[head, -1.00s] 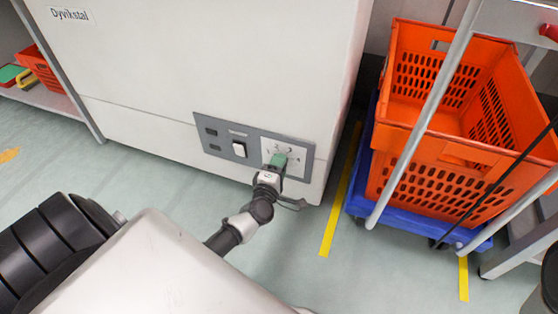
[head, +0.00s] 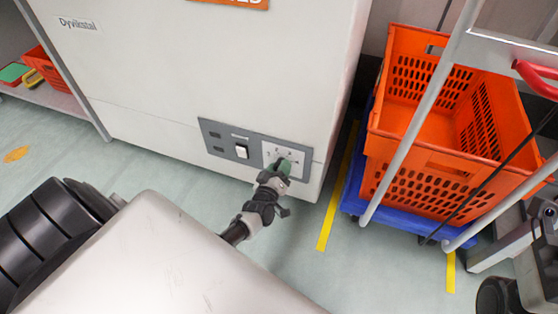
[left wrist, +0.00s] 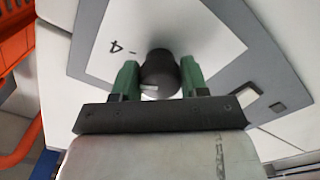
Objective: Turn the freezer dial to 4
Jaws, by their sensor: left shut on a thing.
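The freezer (head: 200,75) is a large white cabinet with a grey control panel (head: 215,145) low on its front. The dial (left wrist: 160,75) is a black round knob with a white pointer mark, on a white plate (left wrist: 205,35). In the left wrist view the printed 4 (left wrist: 115,47) shows left of the dial; the pointer mark is at the dial's lower left edge, not lined up with it. My left gripper (head: 284,166) has green fingertips, one on each side of the dial, shut on it (left wrist: 159,80). In the head view the gripper hides most of the dial. My right gripper is not seen.
A white rocker switch (head: 241,152) sits left of the dial plate. A shelf with small bins (head: 40,68) is at far left.

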